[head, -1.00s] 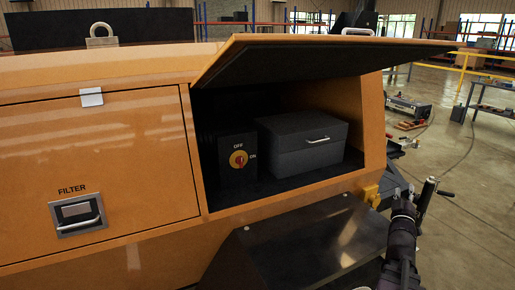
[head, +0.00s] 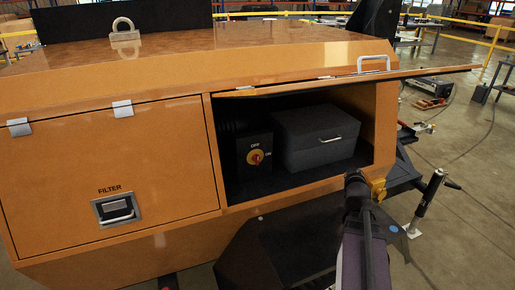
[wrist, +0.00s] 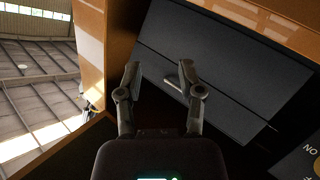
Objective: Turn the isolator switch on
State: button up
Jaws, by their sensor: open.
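The isolator switch (head: 255,157) is a red knob on a yellow disc, on the front of a dark box (head: 253,173) inside the open compartment. OFF is printed above it and ON to its right; the knob's setting is too small to tell. In the wrist view, part of the yellow disc (wrist: 316,166) and the rotated ON lettering show at the lower right edge. My gripper (wrist: 160,78) is open and empty, its fingers in front of the dark case with a handle. In the head view my arm reaches to the compartment's right front edge, right of the switch.
The dark case (head: 310,145) stands right of the switch box. The raised lid (head: 350,80) overhangs the opening. The orange side wall (wrist: 92,45) is near my fingers in the wrist view. The closed FILTER door (head: 110,165) is left of the opening.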

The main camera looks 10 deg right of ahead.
aim_at(258, 156)
jog(key=a+r+g+y+p, duration=0.2)
jog(key=a+p, duration=0.4)
jog(key=a, duration=0.4)
jog(key=s+a+r+n+g+y+p, duration=0.1)
jog(key=a+r+g+y+p, duration=0.2)
jog(key=a+p, duration=0.3)
jog(key=s+a+r+n+g+y+p, duration=0.1)
jog(key=a+p, duration=0.5)
jog(key=a, duration=0.8)
notch_tip(258, 156, up, 2)
jog(key=shift+r+g+y+p, duration=0.15)
jog(key=shift+g+y+p, duration=0.2)
jog(key=shift+g+y, duration=0.65)
jog(key=w, duration=0.4)
jog(key=w+a, duration=0.1)
jog(key=w, duration=0.3)
jog(key=w+a+b, duration=0.1)
jog(key=w, duration=0.3)
jog(key=shift+a+f, duration=0.2)
jog(key=shift+f, duration=0.2)
jog(key=shift+b+x, duration=1.85)
jog(key=shift+x, duration=0.2)
grip_shut()
